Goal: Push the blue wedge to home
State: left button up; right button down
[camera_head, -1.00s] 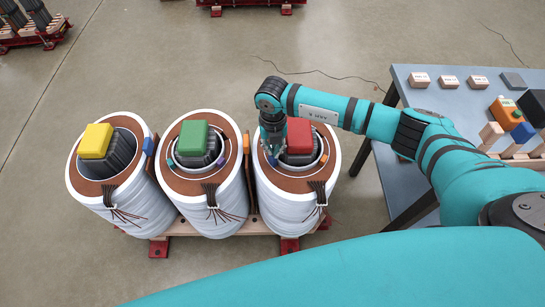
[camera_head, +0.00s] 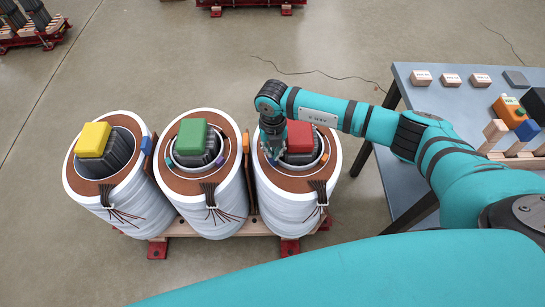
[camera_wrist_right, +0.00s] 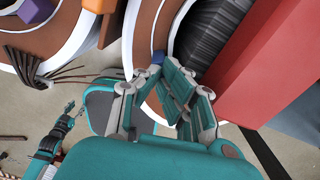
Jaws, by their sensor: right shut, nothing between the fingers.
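The right-hand core (camera_head: 330,200) is a white cylinder with a brown top, a black block inside and a red cap (camera_head: 299,137). A small blue wedge (camera_head: 273,161) sits at the left side of its ring. The blue wedge also shows in the right wrist view (camera_wrist_right: 159,57), mostly hidden behind my fingers. My right gripper (camera_head: 271,148) points down at the ring's left side, close to the wedge, shut and empty. I cannot tell whether it touches the wedge. A small teal arm end, likely my left gripper (camera_wrist_right: 70,110), shows far off in the right wrist view.
The middle core (camera_head: 212,208) with a green cap and the left core (camera_head: 103,200) with a yellow cap stand alongside. A blue-grey table (camera_head: 440,95) stands right.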

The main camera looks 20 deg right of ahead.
jog(key=shift+f, duration=0.35)
jog(key=shift+f+b, duration=0.45)
jog(key=shift+b, duration=0.05)
jog(key=shift+s+f, duration=0.1)
jog(key=shift+f, duration=0.15)
jog(key=shift+r, duration=0.1)
jog(key=shift+r+p, duration=0.35)
jog(key=shift+r, duration=0.2)
jog(key=shift+r+p, duration=0.55)
jog(key=shift+r, duration=0.15)
jog(key=shift+r+p, duration=1)
jog(key=shift+r, duration=0.3)
